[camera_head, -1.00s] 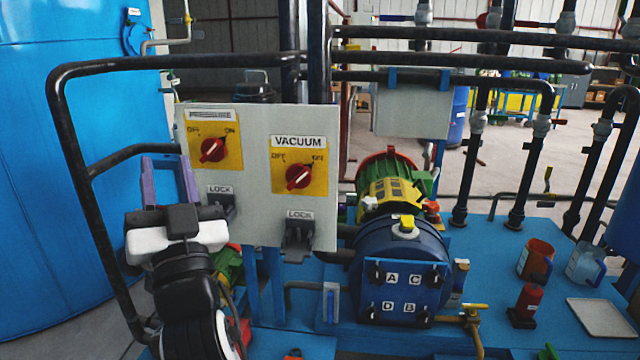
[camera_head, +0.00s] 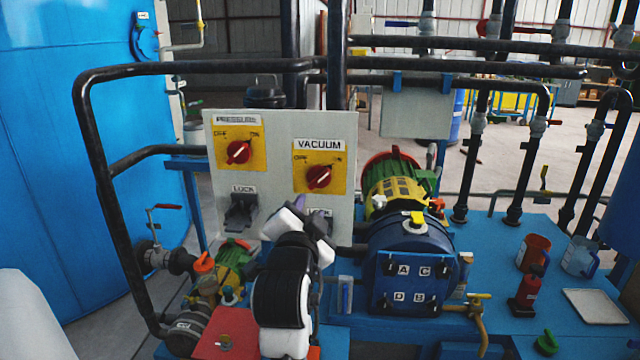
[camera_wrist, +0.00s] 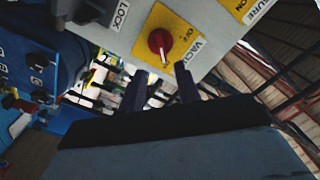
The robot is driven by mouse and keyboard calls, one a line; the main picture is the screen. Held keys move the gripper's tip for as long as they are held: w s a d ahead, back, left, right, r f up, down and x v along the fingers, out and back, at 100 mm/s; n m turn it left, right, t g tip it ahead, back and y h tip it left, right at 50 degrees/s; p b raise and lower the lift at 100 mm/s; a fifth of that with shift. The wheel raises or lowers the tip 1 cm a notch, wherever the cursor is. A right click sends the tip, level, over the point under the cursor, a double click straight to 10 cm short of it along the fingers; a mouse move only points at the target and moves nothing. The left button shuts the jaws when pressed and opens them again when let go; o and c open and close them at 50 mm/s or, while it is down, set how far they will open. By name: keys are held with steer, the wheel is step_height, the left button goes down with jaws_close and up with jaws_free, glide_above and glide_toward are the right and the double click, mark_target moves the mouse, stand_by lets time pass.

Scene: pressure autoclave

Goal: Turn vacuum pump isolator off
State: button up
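The vacuum isolator is a red knob (camera_head: 318,177) on a yellow plate under the VACUUM label, on the right of the pale panel (camera_head: 282,180). Its white mark points up and right, toward ON. My gripper (camera_head: 299,202) is in front of the panel's lower part, below and left of this knob, and partly hides the LOCK fitting under it. In the wrist view the knob (camera_wrist: 160,42) lies just beyond my two dark fingers. The fingers (camera_wrist: 162,86) are apart with nothing between them, so the gripper is open. I see no contact with the knob.
The pressure knob (camera_head: 238,152) sits left on the same panel, also turned toward ON, with a grey lock (camera_head: 241,211) below. A black pipe rail (camera_head: 98,180) frames the panel at left and above. A blue pump (camera_head: 410,262) stands to the right.

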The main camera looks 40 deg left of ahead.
mark_target(317, 183)
steer(key=p+x, duration=0.2)
steer(key=x, duration=0.9)
steer(key=shift+w+a+r, duration=0.1)
steer(key=shift+w+a, duration=0.1)
steer(key=shift+c, duration=0.3)
jaws_close()
